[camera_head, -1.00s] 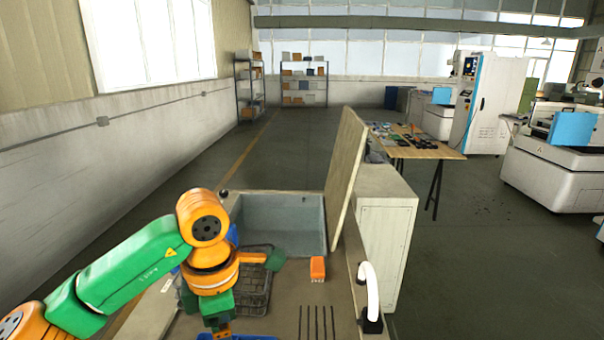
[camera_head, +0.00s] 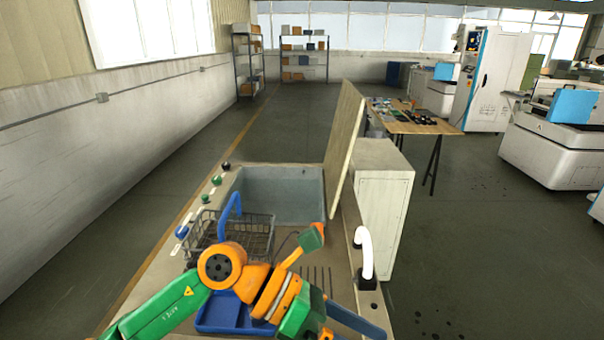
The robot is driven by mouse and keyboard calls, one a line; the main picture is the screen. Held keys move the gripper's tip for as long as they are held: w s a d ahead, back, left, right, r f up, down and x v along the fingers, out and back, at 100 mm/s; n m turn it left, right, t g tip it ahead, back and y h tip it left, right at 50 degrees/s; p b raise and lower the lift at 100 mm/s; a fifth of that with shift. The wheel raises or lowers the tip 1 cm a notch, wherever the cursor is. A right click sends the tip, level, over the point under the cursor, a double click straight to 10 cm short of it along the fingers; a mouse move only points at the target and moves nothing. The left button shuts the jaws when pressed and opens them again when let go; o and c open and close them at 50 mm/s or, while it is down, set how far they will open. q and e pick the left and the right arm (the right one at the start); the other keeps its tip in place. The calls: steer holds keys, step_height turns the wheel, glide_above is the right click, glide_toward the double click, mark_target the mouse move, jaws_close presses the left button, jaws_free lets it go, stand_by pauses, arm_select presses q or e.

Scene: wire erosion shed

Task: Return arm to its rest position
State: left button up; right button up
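My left arm comes in from the lower left and reaches across the front of the work counter (camera_head: 345,262). Its orange and green wrist hangs over the blue tray (camera_head: 212,318) and hides part of it. My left gripper (camera_head: 324,334) is at the bottom edge of the picture, mostly cut off or hidden behind the wrist. I cannot tell whether it is open or shut, or whether it holds anything. My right gripper is not in view.
A wire basket (camera_head: 203,232) with a blue handle (camera_head: 229,206) stands before the grey basin (camera_head: 285,187). A raised lid panel (camera_head: 345,140) and a white curved tap (camera_head: 366,252) line the right side. Buttons (camera_head: 217,181) run along the left edge.

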arm_select(q)
step_height(320, 180, up, 11)
steer(key=w+n+t+h, duration=0.3)
steer(key=n+t+h, duration=0.2)
steer(key=n+h, duration=0.45)
steer(key=w+a+n+t+y, duration=0.2)
steer(key=w+a+n+t, duration=0.45)
steer(key=n+t, duration=0.7)
steer(key=w+a+f+n+t+y, duration=0.1)
steer(key=w+a+f+n+y, duration=0.1)
steer(key=a+f+n+y, duration=0.65)
steer(key=w+a+f+n+t+y, duration=0.1)
steer(key=w+a+f+n+y, duration=0.1)
steer(key=a+f+n+y, duration=0.65)
steer(key=s+a+f+n+g+y, duration=0.25)
steer(key=s+f+n+g, duration=0.8)
steer(key=s+f, duration=1.1)
step_height(320, 180, down, 20)
steer(key=s+m+g+b, duration=0.2)
steer(key=g+b, duration=0.2)
steer(key=b, duration=0.2)
steer(key=s+a+f+g+b, duration=0.1)
steer(key=s+f+b, duration=0.3)
steer(key=s+f, duration=0.8)
step_height(320, 180, down, 4)
steer(key=shift+a+f+y, duration=0.2)
steer(key=shift+a+y, duration=0.1)
steer(key=shift+a, duration=0.05)
